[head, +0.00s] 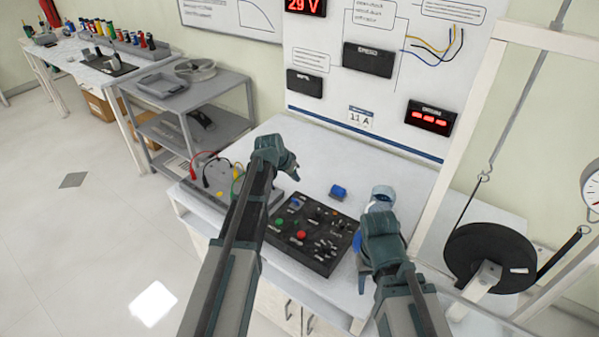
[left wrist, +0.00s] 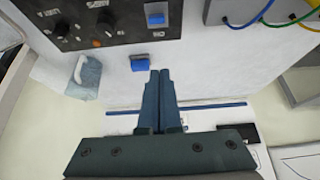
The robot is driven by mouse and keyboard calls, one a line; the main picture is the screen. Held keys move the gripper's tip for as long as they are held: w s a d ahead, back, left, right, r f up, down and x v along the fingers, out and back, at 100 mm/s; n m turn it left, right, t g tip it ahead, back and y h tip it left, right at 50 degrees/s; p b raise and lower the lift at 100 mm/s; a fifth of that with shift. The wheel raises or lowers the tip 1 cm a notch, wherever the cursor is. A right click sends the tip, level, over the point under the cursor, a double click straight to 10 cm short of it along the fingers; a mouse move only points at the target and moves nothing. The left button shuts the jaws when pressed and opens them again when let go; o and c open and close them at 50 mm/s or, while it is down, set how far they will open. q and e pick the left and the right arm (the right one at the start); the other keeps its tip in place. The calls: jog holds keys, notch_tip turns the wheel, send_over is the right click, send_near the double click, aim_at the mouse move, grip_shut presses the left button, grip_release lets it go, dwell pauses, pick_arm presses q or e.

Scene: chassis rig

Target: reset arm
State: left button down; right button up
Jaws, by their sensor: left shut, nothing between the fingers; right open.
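My left gripper (head: 294,176) is shut and empty above the bench, behind the black control panel (head: 315,236). Its closed fingers (left wrist: 158,100) point over the white bench top in the left wrist view. My right gripper (head: 380,212) is open at the panel's right, in front of a pale blue-grey item with a whitish curved part (head: 383,193). That item also shows in the left wrist view (left wrist: 86,76); the right gripper partly hides it in the head view. I cannot tell whether they touch.
A small blue block (head: 338,192) lies on the bench behind the panel. A grey box with coloured cables (head: 217,176) is left of the panel. A black wheel (head: 490,258) on a frame stands at the right. A grey shelf cart (head: 208,92) is back left.

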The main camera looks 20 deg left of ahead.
pick_arm(q)
jog(key=shift+s+a+r+p, duration=0.2)
jog(key=shift+s+r+p, duration=0.05)
jog(key=shift+s+r, duration=0.25)
jog(key=shift+s+a+r+p, duration=0.15)
jog(key=shift+s+r+p, duration=0.1)
jog(key=shift+s+r, duration=0.2)
jog(key=shift+w, duration=0.1)
jog(key=s+d+f+g+y, duration=0.1)
jog(key=s+d+g, duration=0.1)
jog(key=s+d, duration=0.3)
jog(key=s+d+g+y, duration=0.1)
jog(key=s+d, duration=0.5)
jog(key=s, duration=0.8)
jog(key=s+d+f+g+y, duration=0.1)
jog(key=s+d+g, duration=0.2)
jog(key=s+d, duration=0.3)
jog(key=s, duration=0.4)
jog(key=shift+s+d+f, duration=0.15)
jog(key=shift+d+f, duration=0.05)
jog(key=shift+f, duration=0.15)
